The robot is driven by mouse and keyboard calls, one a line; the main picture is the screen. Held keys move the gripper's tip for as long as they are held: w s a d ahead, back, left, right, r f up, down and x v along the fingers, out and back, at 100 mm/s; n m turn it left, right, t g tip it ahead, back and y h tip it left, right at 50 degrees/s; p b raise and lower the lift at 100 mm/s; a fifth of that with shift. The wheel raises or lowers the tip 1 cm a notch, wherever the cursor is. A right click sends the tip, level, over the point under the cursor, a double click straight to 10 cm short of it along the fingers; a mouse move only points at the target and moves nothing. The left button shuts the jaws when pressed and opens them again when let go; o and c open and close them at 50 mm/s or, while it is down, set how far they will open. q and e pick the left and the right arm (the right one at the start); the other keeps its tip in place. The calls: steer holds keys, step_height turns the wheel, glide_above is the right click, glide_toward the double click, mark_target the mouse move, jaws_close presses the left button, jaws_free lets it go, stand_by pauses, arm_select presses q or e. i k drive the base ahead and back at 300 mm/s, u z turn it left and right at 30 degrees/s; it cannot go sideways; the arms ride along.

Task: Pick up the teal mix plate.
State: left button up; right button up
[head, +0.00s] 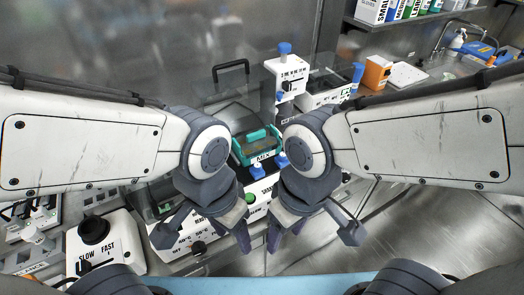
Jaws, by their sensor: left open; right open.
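The teal mix plate (243,155) shows in the head view near the middle, in the gap between my two wrists. It has a teal frame with a raised teal handle and a label reading "MIX" on its front. It sits on or in a bench device; my wrists cover part of its surroundings, so its seat is not clear. My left gripper (203,243) is open and empty, nearer to me than the plate and to its left. My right gripper (312,243) is open and empty, nearer and to the plate's right. Neither touches the plate.
A white device with a blue knob (284,48) stands behind the plate. A SLOW/FAST dial box (105,245) is at lower left. An orange box (377,72) and a sink with a tap (440,40) are at upper right.

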mark_target(236, 147)
steer(key=u, duration=0.1)
steer(key=k, duration=1.15)
steer(key=z, duration=0.9)
steer(key=i, duration=1.25)
steer(key=u, duration=0.8)
steer(key=i, duration=0.5)
steer(key=u, duration=0.55)
